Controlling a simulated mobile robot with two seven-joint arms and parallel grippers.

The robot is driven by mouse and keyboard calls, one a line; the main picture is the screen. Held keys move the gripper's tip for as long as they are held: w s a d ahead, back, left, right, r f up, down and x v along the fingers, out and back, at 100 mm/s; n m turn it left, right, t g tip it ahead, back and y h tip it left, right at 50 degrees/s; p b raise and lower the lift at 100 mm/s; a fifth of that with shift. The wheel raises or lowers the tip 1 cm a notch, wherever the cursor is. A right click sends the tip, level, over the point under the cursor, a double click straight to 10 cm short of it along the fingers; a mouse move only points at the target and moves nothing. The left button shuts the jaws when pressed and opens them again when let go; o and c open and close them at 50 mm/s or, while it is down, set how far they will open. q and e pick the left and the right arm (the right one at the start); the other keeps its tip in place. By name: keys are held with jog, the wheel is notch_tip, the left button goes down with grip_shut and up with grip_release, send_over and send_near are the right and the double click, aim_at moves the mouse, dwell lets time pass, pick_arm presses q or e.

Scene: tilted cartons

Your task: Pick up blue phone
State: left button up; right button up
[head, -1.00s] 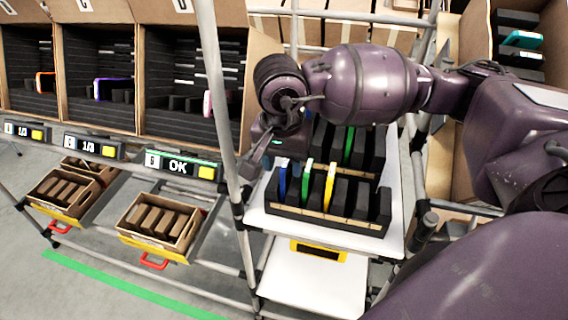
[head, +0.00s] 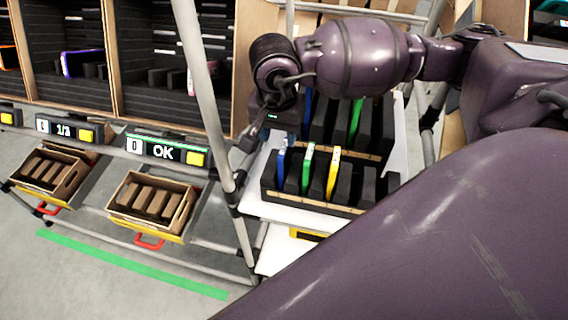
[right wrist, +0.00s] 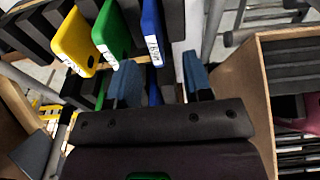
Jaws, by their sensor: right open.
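A blue phone (head: 281,164) stands upright in the left end of the front black slotted rack (head: 317,200). It also shows in the right wrist view (right wrist: 152,32), with a white label on its edge. A second blue phone (head: 307,110) stands in the rack behind, partly hidden by my right arm. My right gripper (right wrist: 160,80) is open and empty, its two blue-padded fingers apart. In the head view the right gripper (head: 268,134) hangs above the left end of the racks, close to the front blue phone. I see no contact. My left gripper is out of view.
Green (head: 307,168) and yellow (head: 333,172) phones stand beside the front blue one. Another green phone (head: 355,118) is in the back rack. A grey post (head: 205,90) rises just left of the racks. Cartons stand further left, and a large purple link of mine covers the lower right.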

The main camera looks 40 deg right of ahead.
aim_at(284, 146)
jog(key=shift+w+d+f+p, duration=0.1)
jog(key=shift+d+f+p, duration=0.1)
jog(key=shift+f, duration=0.75)
jog(key=shift+s+d+f+p, duration=0.1)
jog(key=shift+d+f, duration=0.15)
jog(key=shift+f, duration=0.65)
jog(key=shift+w+d+f+p, duration=0.1)
jog(key=shift+d+f+p, duration=0.1)
jog(key=shift+f, duration=0.75)
grip_shut()
